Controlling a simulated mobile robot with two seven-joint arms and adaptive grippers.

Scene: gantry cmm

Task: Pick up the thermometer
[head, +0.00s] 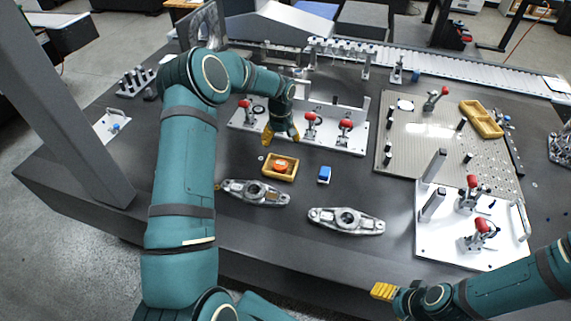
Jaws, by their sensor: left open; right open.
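I cannot tell for certain which thing is the thermometer. A small blue block-like item (324,174) with a pale edge lies on the dark table near the middle. A round orange item (281,166) sits in a small yellow tray (269,172) to its left. My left gripper (281,137) is open, with yellow fingertips pointing down, behind the yellow tray and in front of the clamp fixture. It holds nothing that I can see. My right gripper (383,291) is at the table's front edge at lower right, apart from these items; its fingers are seen edge-on.
Two grey metal castings (254,193) (346,221) lie in front. A white fixture with red-handled clamps (345,146) stands behind. Another clamp plate (450,246) and a perforated plate (415,145) with a divided yellow tray (481,119) are at right. A grey column (66,100) stands at left.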

